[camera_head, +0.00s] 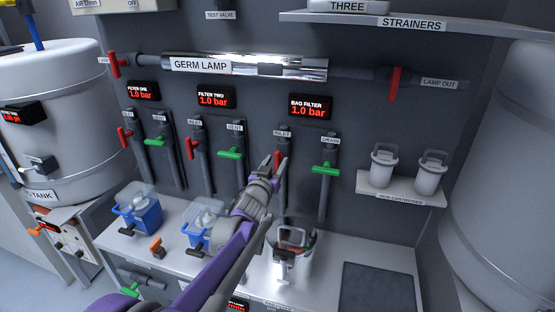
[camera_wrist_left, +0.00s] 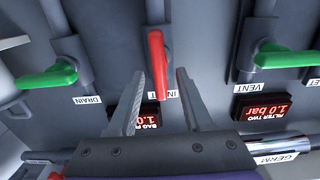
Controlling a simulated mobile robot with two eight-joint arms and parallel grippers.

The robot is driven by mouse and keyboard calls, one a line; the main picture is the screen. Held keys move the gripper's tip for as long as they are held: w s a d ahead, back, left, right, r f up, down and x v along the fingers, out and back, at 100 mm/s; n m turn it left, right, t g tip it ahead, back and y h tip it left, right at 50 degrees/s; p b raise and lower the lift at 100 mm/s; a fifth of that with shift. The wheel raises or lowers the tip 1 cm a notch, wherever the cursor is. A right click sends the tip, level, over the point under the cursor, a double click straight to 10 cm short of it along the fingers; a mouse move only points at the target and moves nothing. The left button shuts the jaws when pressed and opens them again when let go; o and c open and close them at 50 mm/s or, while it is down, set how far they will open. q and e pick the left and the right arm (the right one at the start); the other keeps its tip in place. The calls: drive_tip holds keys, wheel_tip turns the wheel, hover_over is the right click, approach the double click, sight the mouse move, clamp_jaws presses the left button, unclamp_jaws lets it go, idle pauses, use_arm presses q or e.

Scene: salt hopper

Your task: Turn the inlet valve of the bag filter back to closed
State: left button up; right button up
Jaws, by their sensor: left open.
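The bag filter's inlet valve has a red handle (camera_head: 278,160) on a dark vertical pipe, below the BAG FILTER display (camera_head: 310,106) reading 1.0 bar. My left gripper (camera_head: 275,167) is in front of it and partly hides it. In the left wrist view, which is upside down, the red handle (camera_wrist_left: 157,65) lies lengthwise along its pipe. The open fingers of my left gripper (camera_wrist_left: 160,73) stand on either side of the handle. I cannot tell whether either finger touches it. My right gripper is not in view.
The green drain handle (camera_head: 325,168) is right of the inlet valve, turned across its pipe. The filter two vent handle (camera_head: 231,153) is to the left. The bag filter vessel (camera_head: 292,240) stands below my gripper. A shelf (camera_head: 400,190) holds two white cartridges.

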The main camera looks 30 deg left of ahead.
use_arm(q)
drive_tip(key=shift+x, duration=0.9)
drive_tip(key=shift+c, duration=0.3)
clamp_jaws()
